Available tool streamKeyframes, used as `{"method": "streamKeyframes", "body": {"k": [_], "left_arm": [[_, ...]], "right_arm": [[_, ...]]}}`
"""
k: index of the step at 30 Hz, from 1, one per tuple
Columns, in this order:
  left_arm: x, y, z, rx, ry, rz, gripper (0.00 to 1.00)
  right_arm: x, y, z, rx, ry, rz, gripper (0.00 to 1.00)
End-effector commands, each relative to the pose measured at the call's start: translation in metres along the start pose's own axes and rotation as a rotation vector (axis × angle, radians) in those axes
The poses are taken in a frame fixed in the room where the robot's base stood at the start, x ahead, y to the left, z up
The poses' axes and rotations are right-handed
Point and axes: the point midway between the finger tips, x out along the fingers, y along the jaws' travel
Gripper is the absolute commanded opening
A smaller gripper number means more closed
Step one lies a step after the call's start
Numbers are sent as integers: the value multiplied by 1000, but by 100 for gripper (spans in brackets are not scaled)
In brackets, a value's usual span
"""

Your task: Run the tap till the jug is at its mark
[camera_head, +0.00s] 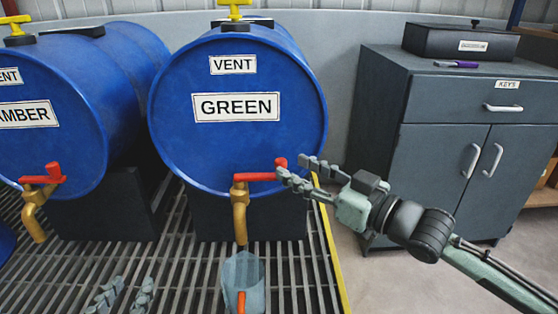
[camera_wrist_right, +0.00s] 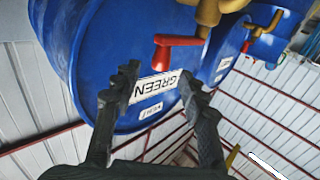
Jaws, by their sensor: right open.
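The blue GREEN drum (camera_head: 237,140) lies on its side with a brass tap (camera_head: 240,215) low on its front. The tap's red lever (camera_head: 258,176) points to the right. A translucent bluish jug (camera_head: 243,268) with an orange handle (camera_head: 241,302) stands under the spout; its level and mark cannot be made out. My right gripper (camera_head: 296,168) is open beside the lever's right end. In the right wrist view the red lever (camera_wrist_right: 174,41) shows just beyond the spread fingertips (camera_wrist_right: 158,76). My left gripper (camera_head: 122,294) shows only its two separated fingertips at the bottom, left of the jug.
A yellow vent valve (camera_head: 233,9) tops the GREEN drum. The AMBER drum (camera_head: 75,105) with its own red-levered tap (camera_head: 40,190) is at left. A slatted grating (camera_head: 185,255) lies below. A grey KEYS cabinet (camera_head: 438,170) stands right, bearing a black box and a purple marker.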

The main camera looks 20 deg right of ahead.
Motion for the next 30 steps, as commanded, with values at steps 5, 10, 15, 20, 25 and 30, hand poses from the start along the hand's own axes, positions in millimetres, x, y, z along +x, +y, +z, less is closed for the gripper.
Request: {"method": "streamKeyframes", "body": {"k": [5, 10, 15, 20, 25, 30], "left_arm": [[0, 1, -3, -1, 14, 2, 33], [0, 2, -4, -2, 21, 4, 33], [0, 2, -5, -2, 23, 4, 33], [0, 2, -5, -2, 23, 4, 33], [0, 2, -5, -2, 23, 4, 33], [0, 2, -5, -2, 24, 5, 33]], "right_arm": [[25, 0, -2, 1, 4, 1, 43], [42, 1, 0, 2, 2, 2, 43], [49, 0, 0, 1, 1, 0, 43], [50, 0, 0, 1, -1, 0, 43], [50, 0, 0, 1, -1, 0, 33], [49, 0, 0, 1, 0, 0, 12]]}}
